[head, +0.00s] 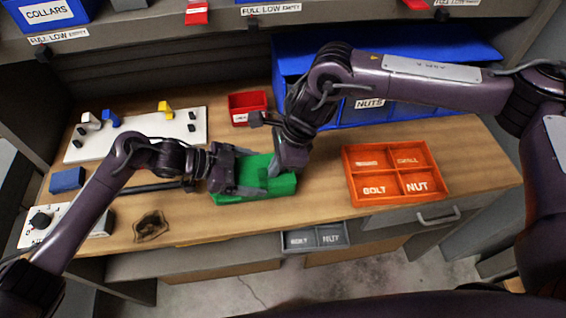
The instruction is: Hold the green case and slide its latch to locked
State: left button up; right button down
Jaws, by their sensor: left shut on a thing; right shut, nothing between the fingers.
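The green case (258,199) lies on the wooden workbench in the middle of the head view. My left gripper (256,186) reaches in from the left and is shut on the left part of the case. My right gripper (285,172) points down at the right end of the case, shut with nothing in it. It is touching or very close to the case; I cannot tell which. The latch is not discernible, and the grippers cover much of the case's top.
An orange divided tray (438,198) stands to the right. A small red bin (248,102) and blue bins (291,62) stand behind. A white board with pegs (140,148), a blue block (67,180) and a white box with a knob (58,222) are left. A grey drawer (318,238) sticks out in front.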

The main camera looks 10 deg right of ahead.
pick_arm(q)
jog(key=shift+d, duration=0.1)
pick_arm(e)
jog(key=shift+d, duration=0.5)
jog(key=d, duration=0.3)
jog(key=shift+d, duration=0.2)
jog(key=v, duration=1)
jog(key=shift+a, duration=0.15)
pick_arm(q)
jog(key=o, duration=1)
jog(key=shift+o, duration=0.2)
